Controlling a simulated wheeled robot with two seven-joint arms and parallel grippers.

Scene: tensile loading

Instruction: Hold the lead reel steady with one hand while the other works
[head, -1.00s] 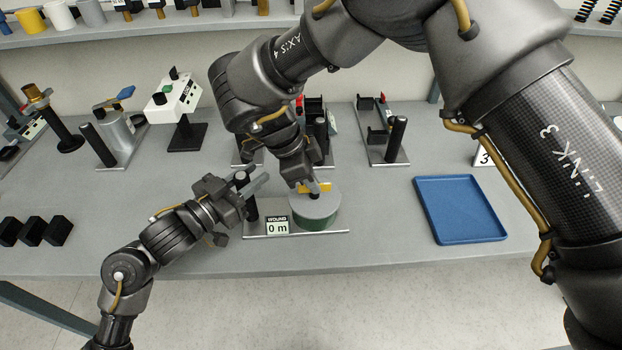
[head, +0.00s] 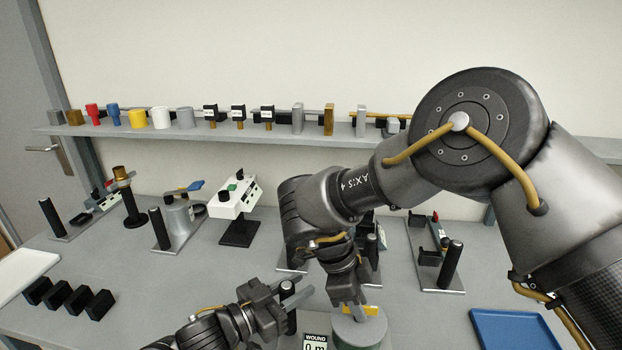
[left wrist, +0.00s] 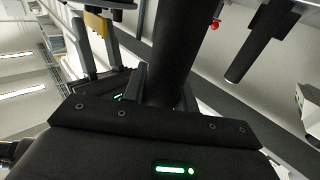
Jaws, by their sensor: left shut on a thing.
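The lead reel is a round grey-topped drum (head: 358,331) with a green side, cut by the bottom edge of the head view. A label reading "WOUND 0 m" (head: 316,343) stands beside it. My left gripper (head: 291,296) is shut on the black upright post of the reel stand, left of the drum. In the left wrist view this black post (left wrist: 175,50) runs up between the fingers. My right gripper (head: 352,303) points down at the drum's top, by a yellow piece (head: 369,311). Whether its fingers close on that piece is unclear.
A blue tray (head: 515,330) lies at the right. Several black blocks (head: 68,297) sit at the left. Fixtures with black posts and a white box on a stand (head: 234,197) stand behind. A shelf (head: 120,130) with small parts runs along the back wall.

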